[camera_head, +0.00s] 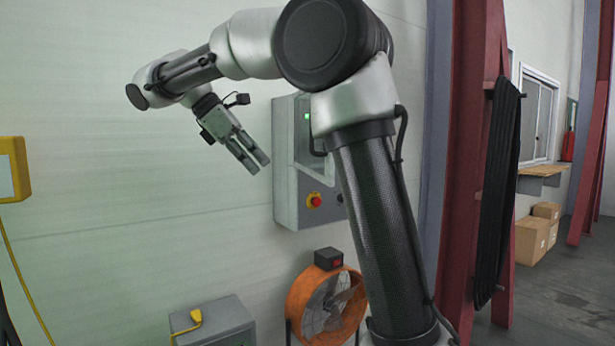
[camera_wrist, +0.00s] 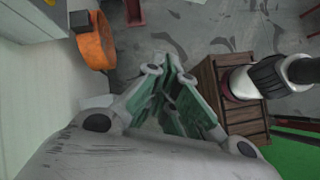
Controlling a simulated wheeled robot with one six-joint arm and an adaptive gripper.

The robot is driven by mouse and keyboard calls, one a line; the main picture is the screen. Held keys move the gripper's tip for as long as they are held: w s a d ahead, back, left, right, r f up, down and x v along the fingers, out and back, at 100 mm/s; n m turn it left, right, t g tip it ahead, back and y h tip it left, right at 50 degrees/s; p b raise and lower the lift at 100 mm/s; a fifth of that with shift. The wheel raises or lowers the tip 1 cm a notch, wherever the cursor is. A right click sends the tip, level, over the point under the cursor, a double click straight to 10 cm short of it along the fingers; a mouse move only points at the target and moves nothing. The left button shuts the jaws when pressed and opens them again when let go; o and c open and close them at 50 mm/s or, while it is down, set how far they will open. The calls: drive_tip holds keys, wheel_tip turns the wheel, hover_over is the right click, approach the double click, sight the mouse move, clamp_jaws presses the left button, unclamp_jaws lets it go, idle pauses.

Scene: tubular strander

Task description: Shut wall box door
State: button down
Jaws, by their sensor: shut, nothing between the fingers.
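The grey wall box (camera_head: 286,165) is mounted on the pale wall, with a green light and a red button on a yellow base on its front. My arm covers its right part, so I cannot tell how far its door stands open. The box's lower part shows at the upper left of the wrist view (camera_wrist: 30,20). My gripper (camera_head: 254,165) is shut and empty, pointing down to the right. It appears just left of the box in the head view, with no visible contact. Its fingers also show in the wrist view (camera_wrist: 172,75).
An orange fan (camera_head: 327,305) stands below the wall box. A grey case (camera_head: 212,325) with a yellow part is at the lower left. A wooden crate (camera_wrist: 232,95) is below in the wrist view. A red column (camera_head: 470,140) with hanging black cables rises at right.

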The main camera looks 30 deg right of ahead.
drive_tip(key=s+d+f, duration=0.2)
drive_tip(key=d, duration=0.3)
drive_tip(key=s+d+f+n, duration=0.1)
drive_tip(key=s+d, duration=0.1)
drive_tip(key=d, duration=0.4)
drive_tip(key=shift+s+f+g+h, duration=0.3)
drive_tip(key=shift+f+g+h, duration=0.1)
drive_tip(key=shift+d, duration=0.1)
